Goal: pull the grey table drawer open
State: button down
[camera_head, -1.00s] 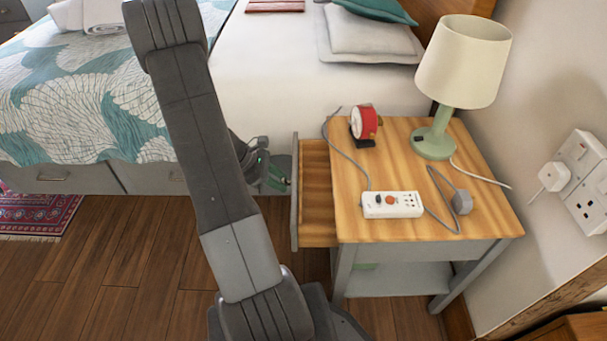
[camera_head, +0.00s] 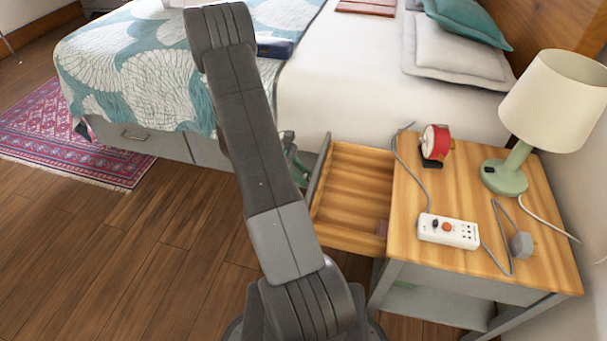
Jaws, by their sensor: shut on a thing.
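The grey table drawer (camera_head: 350,190) stands pulled out to the left of the bedside table (camera_head: 470,262), with much of its wooden inside showing. A small dark reddish thing (camera_head: 382,228) lies in it near the table side. My gripper (camera_head: 297,160) is at the drawer's grey front, shut on the drawer's handle side. My arm hides most of the gripper, and the handle itself is hidden.
On the table top are a red clock (camera_head: 436,143), a white power strip (camera_head: 448,230) with a grey cord and plug, and a lamp (camera_head: 555,105). The bed (camera_head: 335,85) stands behind. Wooden floor (camera_head: 150,240) is clear at left.

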jog(key=c, duration=1.1)
grip_release()
jog(key=p+v, duration=0.3)
jog(key=v, duration=1)
jog(key=shift+a+r, duration=0.3)
jog(key=shift+d+r+b+x, duration=0.15)
jog(key=shift+b+x, duration=0.65)
jog(key=shift+x, duration=2.85)
jog(key=shift+d+r+b+x, duration=0.1)
jog(key=shift+b+x, duration=0.7)
jog(key=shift+x, duration=2.85)
